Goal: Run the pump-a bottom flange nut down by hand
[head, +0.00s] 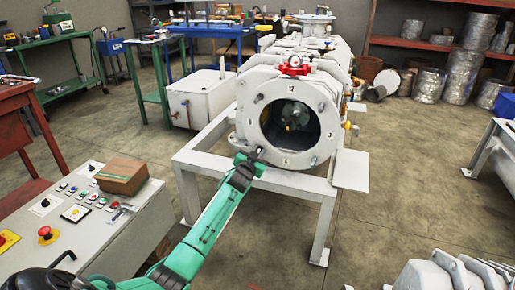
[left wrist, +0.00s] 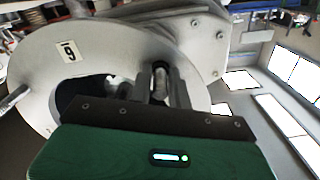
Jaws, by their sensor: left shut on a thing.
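The white pump body (head: 284,62) lies lengthwise on a white frame, with its round end flange (head: 318,153) facing me. Number labels sit around the flange, with 12 at the top and 3 at the right. My left gripper (head: 259,153) reaches the flange's lower-left rim and is shut on a small piece there, apparently the flange nut. In the left wrist view the gripper (left wrist: 160,90) meets the flange ring (left wrist: 110,45). A small metal cylinder shows between its fingers, and the nut itself is mostly hidden. My right gripper is not in view.
A grey control panel (head: 125,233) with buttons and a brown box (head: 121,176) stands at the left, close to my left arm. The white frame (head: 325,205) has legs below the flange. White metal parts (head: 460,272) lie at the lower right. Open floor lies right of the frame.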

